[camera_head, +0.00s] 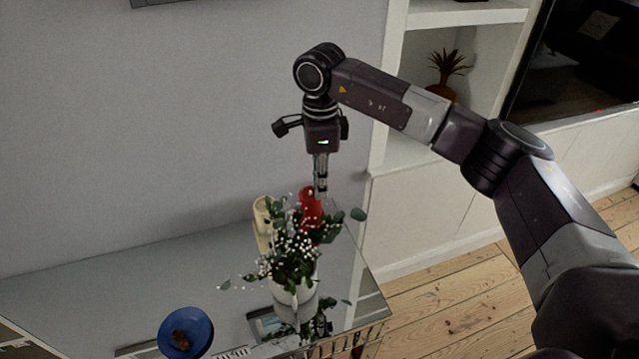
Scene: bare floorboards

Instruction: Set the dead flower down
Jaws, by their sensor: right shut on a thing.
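My right gripper (320,188) points straight down above the back of the mirrored table, just behind and above a bunch of flowers (292,250). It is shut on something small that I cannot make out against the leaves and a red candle. The bunch has green leaves and tiny white blooms and stands in a white vase (293,295). I cannot pick out a dead flower for certain. A blue bowl (202,327) with a brown, dry-looking thing (181,340) in it is at the front left. My left gripper is not in view.
The mirrored table (110,270) stands against the grey wall and is clear on its left part. The red candle (310,208) and a cream candle (262,218) stand close behind the flowers. White shelving (415,210) with a potted plant (445,78) is behind my right arm.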

